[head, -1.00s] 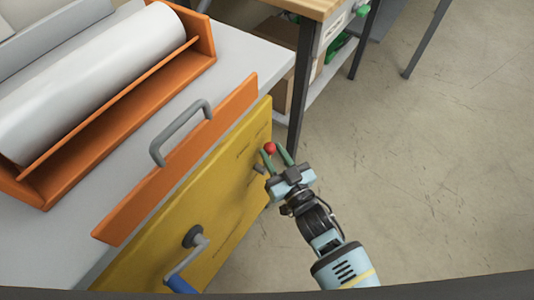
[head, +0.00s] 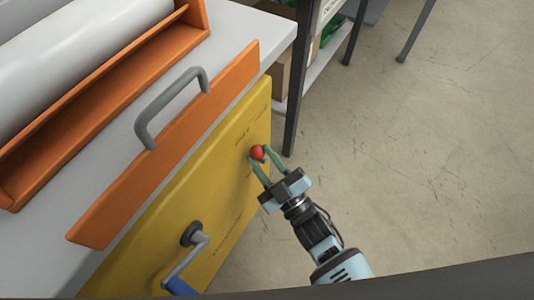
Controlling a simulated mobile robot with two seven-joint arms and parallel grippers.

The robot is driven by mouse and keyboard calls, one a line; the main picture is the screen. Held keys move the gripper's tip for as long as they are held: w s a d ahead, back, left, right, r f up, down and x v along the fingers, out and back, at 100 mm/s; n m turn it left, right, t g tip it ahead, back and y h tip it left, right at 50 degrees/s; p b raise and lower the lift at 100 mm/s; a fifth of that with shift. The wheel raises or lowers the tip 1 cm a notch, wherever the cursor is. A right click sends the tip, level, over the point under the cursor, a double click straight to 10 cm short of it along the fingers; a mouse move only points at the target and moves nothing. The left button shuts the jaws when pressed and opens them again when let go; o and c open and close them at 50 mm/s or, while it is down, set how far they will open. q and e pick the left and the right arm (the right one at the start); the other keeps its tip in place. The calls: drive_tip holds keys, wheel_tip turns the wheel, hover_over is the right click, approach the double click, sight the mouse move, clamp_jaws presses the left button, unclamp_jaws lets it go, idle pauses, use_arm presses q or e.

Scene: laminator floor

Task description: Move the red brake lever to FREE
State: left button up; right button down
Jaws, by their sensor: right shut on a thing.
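The red brake lever's round knob (head: 257,152) shows in front of the yellow side panel (head: 205,190), near the panel's right end. My right gripper (head: 259,163) has its green fingertips on either side of the knob and is shut on it. The lever's shaft is hidden behind the fingers. Small dark markings show on the panel above and below the knob, too small to read. My left gripper is not in view.
A crank with a blue handle (head: 180,286) sticks out of the panel at lower left. An orange guard (head: 165,165) with a grey handle (head: 170,98) runs along the top edge. Open floor lies right.

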drive_tip(key=shift+s+a+f+n+y+b, duration=0.15)
drive_tip(key=shift+s+f+n+y+b, duration=0.15)
drive_tip(key=shift+n+y, duration=0.3)
drive_tip(key=shift+n, duration=0.3)
drive_tip(key=c, duration=1.1)
unclamp_jaws()
drive_tip(key=shift+o, duration=0.2)
drive_tip(key=v, duration=0.7)
drive_tip(key=shift+s+p, duration=0.3)
drive_tip(key=shift+s, duration=0.05)
drive_tip(key=shift+d+f, duration=0.1)
drive_tip(key=shift+d, duration=0.1)
